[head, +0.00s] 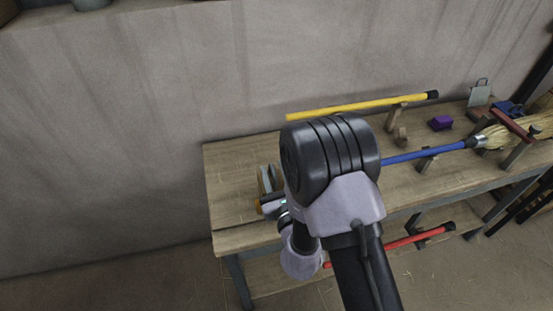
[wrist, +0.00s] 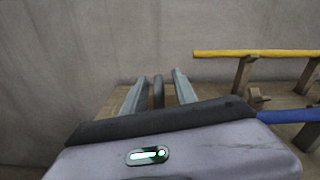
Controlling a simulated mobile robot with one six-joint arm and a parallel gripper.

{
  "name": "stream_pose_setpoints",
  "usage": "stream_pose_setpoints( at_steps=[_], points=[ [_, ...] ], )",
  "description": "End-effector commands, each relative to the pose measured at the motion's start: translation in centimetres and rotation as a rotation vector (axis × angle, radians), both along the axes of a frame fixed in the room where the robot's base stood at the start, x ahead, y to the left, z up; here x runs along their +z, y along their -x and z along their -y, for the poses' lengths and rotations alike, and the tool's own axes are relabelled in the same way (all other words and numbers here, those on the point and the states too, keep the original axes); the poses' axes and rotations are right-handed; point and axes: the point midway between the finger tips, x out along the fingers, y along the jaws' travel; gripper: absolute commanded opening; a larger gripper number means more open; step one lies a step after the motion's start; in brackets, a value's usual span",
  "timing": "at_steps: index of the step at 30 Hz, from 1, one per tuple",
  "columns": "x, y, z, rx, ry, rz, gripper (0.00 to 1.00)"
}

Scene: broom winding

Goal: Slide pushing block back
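My gripper (wrist: 158,78) is open in the wrist view, with its two grey fingers apart. A dark upright rounded bar (wrist: 158,93) stands between the fingers, with a gap on each side. It may be part of the pushing block, but I cannot tell. In the head view my gripper (head: 268,179) is over the left end of the wooden workbench (head: 232,190), and my arm hides much of that area. No pushing block can be made out for certain.
A yellow stick (head: 360,105) rests on a wooden support (head: 396,118) at the bench's back. A blue-handled broom (head: 425,154) lies on supports to the right. A purple block (head: 441,122) sits behind it. A red stick (head: 420,238) lies on the lower shelf. A wall (head: 130,110) stands behind.

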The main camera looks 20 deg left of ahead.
Motion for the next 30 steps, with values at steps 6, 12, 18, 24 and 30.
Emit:
stream_pose_setpoints(
  at_steps=[6, 12, 18, 24, 30],
  points=[
    [0.0, 0.16, -0.14, 0.0, 0.0, 0.0, 0.34],
    [0.0, 0.14, -0.13, 0.0, 0.0, 0.0, 0.15],
    [0.01, 0.13, -0.13, 0.0, 0.0, 0.0, 0.0],
    [0.02, 0.13, -0.13, 0.0, 0.0, 0.0, 0.0],
    [0.03, 0.11, -0.13, -0.001, -0.001, 0.001, 0.0]
  ],
)
